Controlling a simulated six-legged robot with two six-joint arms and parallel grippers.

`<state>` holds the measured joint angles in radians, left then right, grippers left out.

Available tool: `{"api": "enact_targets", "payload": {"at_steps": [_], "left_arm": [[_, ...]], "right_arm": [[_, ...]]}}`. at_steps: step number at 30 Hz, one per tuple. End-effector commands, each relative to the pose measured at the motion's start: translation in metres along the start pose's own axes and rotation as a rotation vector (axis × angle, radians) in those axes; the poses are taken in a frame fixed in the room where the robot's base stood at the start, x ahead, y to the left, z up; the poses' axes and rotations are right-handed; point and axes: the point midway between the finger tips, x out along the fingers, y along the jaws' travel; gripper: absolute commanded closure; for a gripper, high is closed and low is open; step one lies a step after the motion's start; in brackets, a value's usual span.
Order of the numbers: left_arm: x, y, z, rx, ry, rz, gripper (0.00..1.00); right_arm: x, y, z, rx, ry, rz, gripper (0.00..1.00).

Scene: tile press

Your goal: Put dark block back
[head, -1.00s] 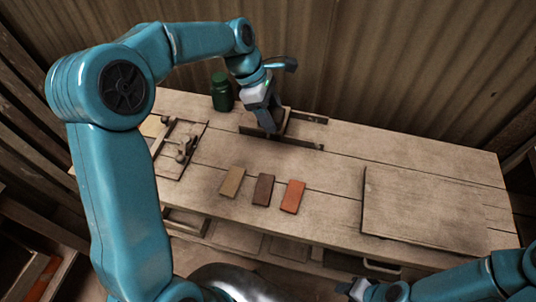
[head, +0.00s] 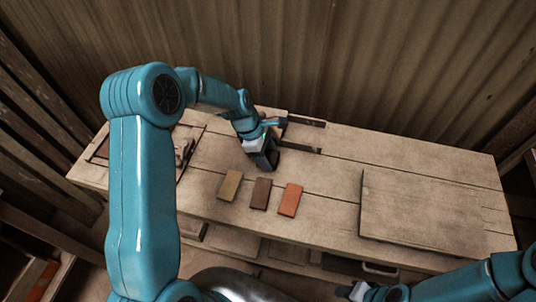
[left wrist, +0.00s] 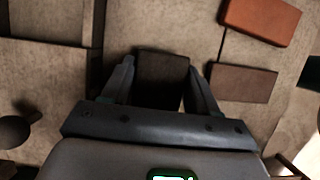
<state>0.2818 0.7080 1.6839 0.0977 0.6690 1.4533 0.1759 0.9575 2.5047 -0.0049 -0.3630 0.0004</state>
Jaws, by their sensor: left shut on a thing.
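My left gripper (head: 264,162) is low over the bench, just behind the row of tiles. In the left wrist view the dark block (left wrist: 161,76) sits between its two fingers, and the gripper (left wrist: 161,82) is shut on it. In the head view the gripper mostly hides the block. A tan tile (head: 230,185), a brown tile (head: 261,193) and an orange tile (head: 290,200) lie in a row in front. The brown tile (left wrist: 243,82) and orange tile (left wrist: 260,20) also show in the left wrist view. My right gripper (head: 357,291) is at the bottom edge, its jaws unclear.
Dark rails (head: 304,148) lie behind the gripper on the bench. A fixture with a knob (head: 183,150) stands to the left, partly behind my arm. A flat board (head: 420,215) covers the bench's right part. The bench between tiles and board is clear.

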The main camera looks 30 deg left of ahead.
Motion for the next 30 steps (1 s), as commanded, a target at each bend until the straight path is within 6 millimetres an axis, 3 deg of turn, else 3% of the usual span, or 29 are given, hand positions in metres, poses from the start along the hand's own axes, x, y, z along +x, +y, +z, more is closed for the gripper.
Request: {"api": "enact_targets", "payload": {"at_steps": [7,8,9,10,18,22,30], "left_arm": [[0.004,0.000,-0.001,0.000,0.000,0.000,0.65],[0.003,0.000,-0.001,0.000,0.000,0.000,0.34],[0.003,0.000,-0.001,0.000,0.000,0.000,0.21],[0.003,0.000,-0.001,0.000,0.000,0.000,0.15],[0.002,0.000,-0.001,0.000,0.000,0.000,0.15],[-0.008,0.001,0.001,0.001,0.000,0.003,0.15],[-0.068,0.001,0.000,0.000,0.000,0.006,0.15]], "right_arm": [[0.003,0.001,0.000,0.000,0.000,0.000,0.57],[0.002,0.001,0.000,0.000,0.000,0.000,0.57],[0.002,0.001,0.000,0.000,0.000,0.000,0.57],[0.002,0.001,0.000,0.000,0.000,0.000,0.57],[0.002,0.001,0.000,0.000,0.000,0.000,0.57],[0.000,0.000,0.000,0.000,0.000,0.000,0.57],[0.004,0.001,0.000,0.000,0.000,0.000,0.57]]}}
